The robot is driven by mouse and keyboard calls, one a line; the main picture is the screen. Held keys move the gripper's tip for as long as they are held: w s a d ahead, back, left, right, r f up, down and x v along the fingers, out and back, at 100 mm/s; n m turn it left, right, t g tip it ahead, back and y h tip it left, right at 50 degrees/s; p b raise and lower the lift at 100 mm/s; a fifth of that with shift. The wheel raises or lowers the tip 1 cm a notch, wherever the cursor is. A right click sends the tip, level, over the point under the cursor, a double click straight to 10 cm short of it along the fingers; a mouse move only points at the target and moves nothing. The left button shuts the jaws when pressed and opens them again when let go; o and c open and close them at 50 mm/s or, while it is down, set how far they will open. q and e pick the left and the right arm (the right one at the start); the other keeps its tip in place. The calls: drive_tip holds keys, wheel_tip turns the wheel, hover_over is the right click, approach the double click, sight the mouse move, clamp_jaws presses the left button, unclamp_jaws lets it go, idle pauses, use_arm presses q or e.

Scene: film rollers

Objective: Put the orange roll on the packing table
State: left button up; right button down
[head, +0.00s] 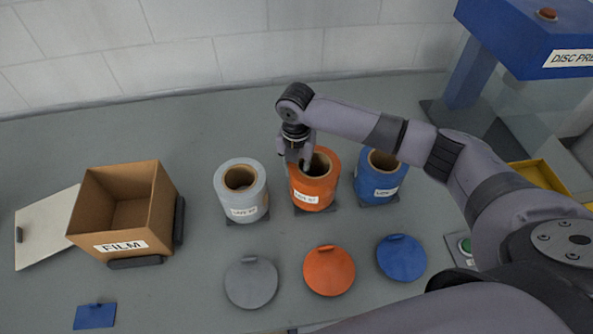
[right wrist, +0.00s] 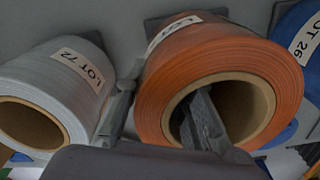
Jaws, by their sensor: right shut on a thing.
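The orange roll (head: 316,184) stands upright on a dark base, between a grey roll (head: 241,192) and a blue roll (head: 379,180). It has a white label and a hollow brown core. My right gripper (head: 296,158) is shut on its wall from above. In the right wrist view, one finger is inside the core of the orange roll (right wrist: 222,58), and the other is outside it, on the side towards the grey roll (right wrist: 62,85). My left gripper is not in view. No surface is marked as the packing table.
An open cardboard box labelled FILM (head: 122,212) stands left on the grey surface (head: 190,290). Grey (head: 251,283), orange (head: 329,271) and blue (head: 401,259) discs lie in front of the rolls. A blue disc press (head: 525,35) and yellow tray (head: 545,175) are at right.

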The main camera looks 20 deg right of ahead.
drive_tip(key=shift+w+f, duration=0.1)
drive_tip(key=shift+f, duration=0.5)
drive_tip(key=shift+f, duration=0.1)
drive_tip(key=c, duration=1.4)
unclamp_jaws()
drive_tip(key=shift+o, duration=0.2)
wheel_tip(320, 180, up, 12)
drive_tip(key=shift+r+b, duration=0.1)
drive_tip(key=shift+b, duration=0.75)
drive_tip(key=shift+a, duration=0.1)
